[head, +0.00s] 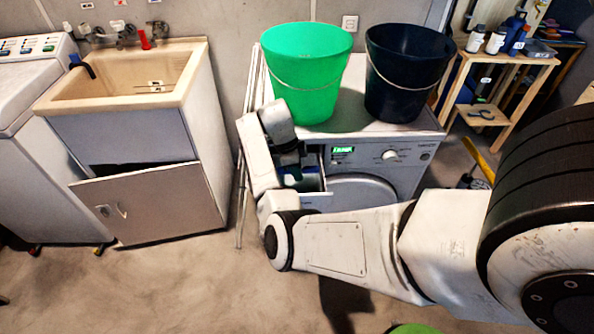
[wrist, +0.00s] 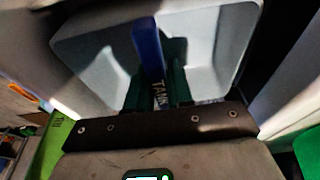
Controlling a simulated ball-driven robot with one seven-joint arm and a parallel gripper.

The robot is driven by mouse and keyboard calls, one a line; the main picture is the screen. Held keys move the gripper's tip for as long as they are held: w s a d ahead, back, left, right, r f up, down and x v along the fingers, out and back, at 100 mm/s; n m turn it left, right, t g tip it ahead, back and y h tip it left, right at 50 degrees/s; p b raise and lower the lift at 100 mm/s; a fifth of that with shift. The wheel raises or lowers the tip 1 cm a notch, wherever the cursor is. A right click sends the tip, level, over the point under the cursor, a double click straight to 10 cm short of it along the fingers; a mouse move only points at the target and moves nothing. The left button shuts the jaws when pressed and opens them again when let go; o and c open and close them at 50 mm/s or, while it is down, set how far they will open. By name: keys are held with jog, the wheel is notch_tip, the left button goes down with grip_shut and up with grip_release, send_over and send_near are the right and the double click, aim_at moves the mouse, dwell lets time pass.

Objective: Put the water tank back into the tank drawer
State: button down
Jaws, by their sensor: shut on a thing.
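The tank drawer (head: 312,184) stands pulled out of the front of the white machine, at its upper left. Its pale walls (wrist: 88,72) fill much of the wrist view. My gripper (wrist: 157,72) is over the drawer, pointing into it, with its dark green fingers on either side of a blue upright part. I take this blue part for the water tank (wrist: 147,42). Letters reading "TANK" show between the fingers. In the head view my wrist hides most of the tank, and its lower part and how deep it sits cannot be told.
A green bucket (head: 306,80) and a dark bucket (head: 405,75) stand on the machine (head: 398,172), close behind my wrist. A sink cabinet (head: 150,150) with a tilted front panel is at left. A wooden shelf (head: 505,85) with bottles stands at right. The floor in front is largely clear.

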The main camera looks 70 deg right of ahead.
jog(key=c, duration=0.9)
grip_release()
jog(key=shift+s+d+r+p+v, duration=0.15)
jog(key=shift+s+p+v, duration=0.2)
jog(key=shift+p+v, duration=1.2)
jog(key=shift+s+d+r+p+v, duration=0.15)
jog(key=shift+s+p+v, duration=0.25)
jog(key=shift+p+v, duration=1.1)
jog(key=shift+s+d+p+v, duration=0.15)
jog(key=shift+s+p+v, duration=0.2)
jog(key=shift+p+v, duration=1.15)
jog(key=shift+w+r+b, duration=0.1)
jog(key=shift+r+b, duration=0.25)
jog(key=shift+b, duration=0.1)
jog(key=shift+a, duration=0.1)
